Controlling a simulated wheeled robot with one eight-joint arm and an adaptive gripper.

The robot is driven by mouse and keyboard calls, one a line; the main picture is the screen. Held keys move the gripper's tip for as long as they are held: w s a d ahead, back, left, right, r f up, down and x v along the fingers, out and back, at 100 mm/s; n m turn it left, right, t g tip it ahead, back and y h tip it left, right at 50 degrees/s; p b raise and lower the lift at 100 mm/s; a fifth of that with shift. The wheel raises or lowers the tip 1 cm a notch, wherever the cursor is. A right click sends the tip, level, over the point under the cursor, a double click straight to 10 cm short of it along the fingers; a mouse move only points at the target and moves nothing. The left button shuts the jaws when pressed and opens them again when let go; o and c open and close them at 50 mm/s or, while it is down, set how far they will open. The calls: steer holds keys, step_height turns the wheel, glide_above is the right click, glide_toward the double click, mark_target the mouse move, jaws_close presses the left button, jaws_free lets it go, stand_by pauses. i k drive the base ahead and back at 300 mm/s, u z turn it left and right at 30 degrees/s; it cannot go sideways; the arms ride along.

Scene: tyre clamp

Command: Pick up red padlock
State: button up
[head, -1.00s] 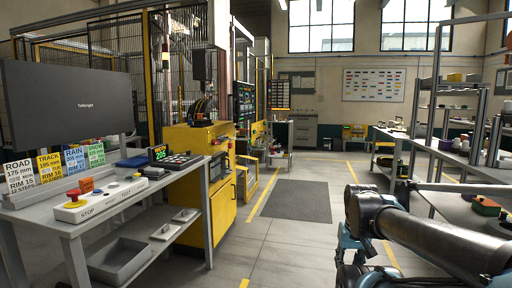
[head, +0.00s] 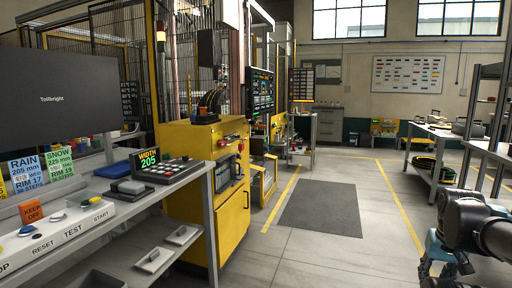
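I cannot make out a red padlock for certain. A small red item (head: 222,142) shows on the upper side of the yellow cabinet (head: 187,150). It is too small to tell whether it is a padlock or a knob. My gripper (head: 440,268) is at the lower right edge, with teal and dark parts partly cut off by the frame. It is well apart from the cabinet, over the open floor, and whether it is open or shut does not show clearly.
A control bench (head: 211,196) with a monitor (head: 65,100), buttons and a keypad (head: 165,171) stands at the left. A dark mat (head: 322,208) lies on the clear floor between yellow lines. Workbenches (head: 450,142) and shelving stand at the right; wire fencing rises behind the cabinet.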

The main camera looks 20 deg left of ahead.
mark_target(241, 146)
steer(key=u, duration=0.1)
steer(key=i, duration=1.05)
steer(key=u, duration=0.8)
steer(key=i, duration=1.15)
steer(key=u, duration=0.55)
